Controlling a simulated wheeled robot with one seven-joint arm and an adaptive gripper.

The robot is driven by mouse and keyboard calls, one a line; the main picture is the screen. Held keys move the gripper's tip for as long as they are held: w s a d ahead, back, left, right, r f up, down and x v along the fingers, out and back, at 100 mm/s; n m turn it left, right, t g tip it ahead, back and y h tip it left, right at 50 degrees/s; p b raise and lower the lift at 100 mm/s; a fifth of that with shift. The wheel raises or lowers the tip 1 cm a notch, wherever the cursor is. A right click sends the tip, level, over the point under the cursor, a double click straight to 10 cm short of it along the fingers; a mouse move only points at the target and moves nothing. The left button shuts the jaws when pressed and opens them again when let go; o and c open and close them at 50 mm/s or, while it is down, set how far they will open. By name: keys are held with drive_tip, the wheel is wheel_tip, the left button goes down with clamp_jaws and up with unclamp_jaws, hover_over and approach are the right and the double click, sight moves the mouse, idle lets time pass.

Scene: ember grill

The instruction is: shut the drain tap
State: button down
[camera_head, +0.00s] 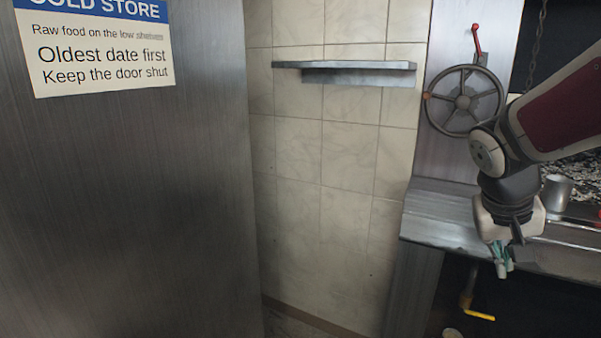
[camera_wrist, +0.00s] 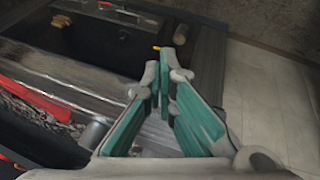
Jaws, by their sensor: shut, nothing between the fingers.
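The drain tap (camera_head: 467,298) hangs below the front edge of the steel counter, in the dark space under it. Its yellow lever (camera_head: 481,316) sticks out to the right, roughly level. My gripper (camera_head: 503,271) points down in front of the counter edge, above and right of the tap and apart from it. Its green-padded fingers are shut with nothing between them. In the wrist view the fingertips (camera_wrist: 163,66) come together, and a small yellow bit (camera_wrist: 157,47), probably the lever's end, shows just beyond them. The rest of the tap is hidden there.
The steel counter (camera_head: 430,231) carries a metal cup (camera_head: 556,193) near my arm. A handwheel (camera_head: 463,101) with a red lever (camera_head: 477,40) is on the panel behind. A wall shelf (camera_head: 345,72) and the cold store door (camera_head: 130,200) stand left. Floor before the counter looks clear.

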drive_tip(key=s+a+n+g+y, duration=0.1)
drive_tip(key=s+a+n+y, duration=0.1)
drive_tip(key=s+a, duration=0.85)
drive_tip(key=s+a+n+g+y, duration=0.1)
drive_tip(key=s+a+n+y, duration=0.15)
drive_tip(key=s+a, duration=0.8)
drive_tip(key=s+d+r+t+p, duration=0.2)
drive_tip(key=r+p, duration=1)
drive_tip(key=r, duration=0.1)
drive_tip(key=s+d+r+t+p, duration=0.1)
drive_tip(key=s+d+r+p, duration=0.1)
drive_tip(key=r+p, duration=1.1)
drive_tip(key=shift+t, duration=0.4)
